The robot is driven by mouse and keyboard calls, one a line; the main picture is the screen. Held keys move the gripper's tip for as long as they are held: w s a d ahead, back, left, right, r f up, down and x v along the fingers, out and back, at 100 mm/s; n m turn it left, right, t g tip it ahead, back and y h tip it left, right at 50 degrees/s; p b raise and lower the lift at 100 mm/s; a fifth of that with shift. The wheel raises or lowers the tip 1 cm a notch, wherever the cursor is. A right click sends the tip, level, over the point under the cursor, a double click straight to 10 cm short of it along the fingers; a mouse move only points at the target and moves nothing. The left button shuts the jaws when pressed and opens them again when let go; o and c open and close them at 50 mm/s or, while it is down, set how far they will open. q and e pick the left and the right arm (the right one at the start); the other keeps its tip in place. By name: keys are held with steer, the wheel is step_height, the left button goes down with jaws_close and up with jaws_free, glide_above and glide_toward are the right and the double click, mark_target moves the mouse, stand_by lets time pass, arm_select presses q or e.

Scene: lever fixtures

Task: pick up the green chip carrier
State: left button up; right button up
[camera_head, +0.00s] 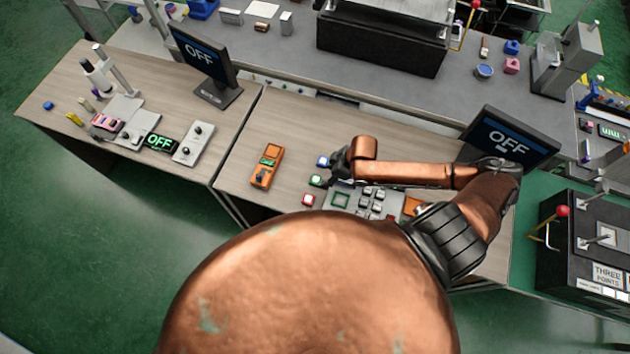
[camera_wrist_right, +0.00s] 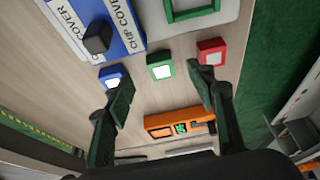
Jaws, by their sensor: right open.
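The green chip carrier (camera_head: 316,180) is a small green block with a white face, lying on the wooden desk between a blue one (camera_head: 323,161) and a red one (camera_head: 308,199). In the right wrist view the green carrier (camera_wrist_right: 160,66) lies beyond the fingertips, roughly midway between them. My right gripper (camera_head: 338,166) is over the desk beside the carriers. In its wrist view the right gripper (camera_wrist_right: 160,76) is open and empty, its left finger near the blue carrier (camera_wrist_right: 115,78) and its right near the red one (camera_wrist_right: 212,50). My left gripper is not in view.
An orange handheld meter (camera_head: 267,166) lies left of the carriers. A grey fixture with a green square frame (camera_head: 340,200) is close on the right. A monitor (camera_head: 508,138) stands right.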

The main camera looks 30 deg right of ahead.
mark_target(321, 181)
steer(key=x, duration=0.6)
steer(key=shift+f, duration=0.1)
steer(key=c, duration=1)
